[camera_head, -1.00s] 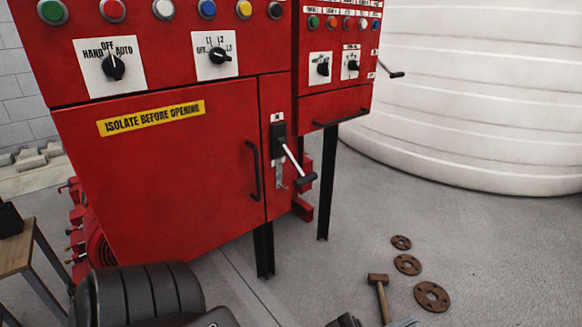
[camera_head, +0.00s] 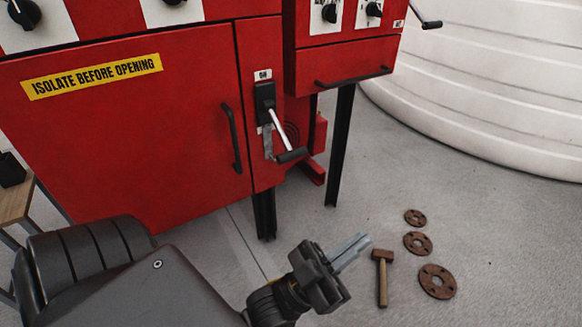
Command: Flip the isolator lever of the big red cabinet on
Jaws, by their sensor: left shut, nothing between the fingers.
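The big red cabinet (camera_head: 140,150) fills the left and middle of the head view. Its isolator lever (camera_head: 280,132) has a pale metal shaft and a black grip, and hangs tilted down to the right from a black switch body (camera_head: 265,100) on the narrow right-hand panel. A small white label (camera_head: 262,75) sits above it. My left gripper (camera_head: 350,252) is below and to the right of the lever, clear of it, with its grey fingers together and empty, pointing up and right. My right gripper is not in view.
A black door handle (camera_head: 231,138) stands left of the lever. A smaller red cabinet (camera_head: 345,65) on black legs is at the right. A hammer (camera_head: 382,278) and rusty flanges (camera_head: 437,281) lie on the floor. A white tank (camera_head: 490,90) stands behind.

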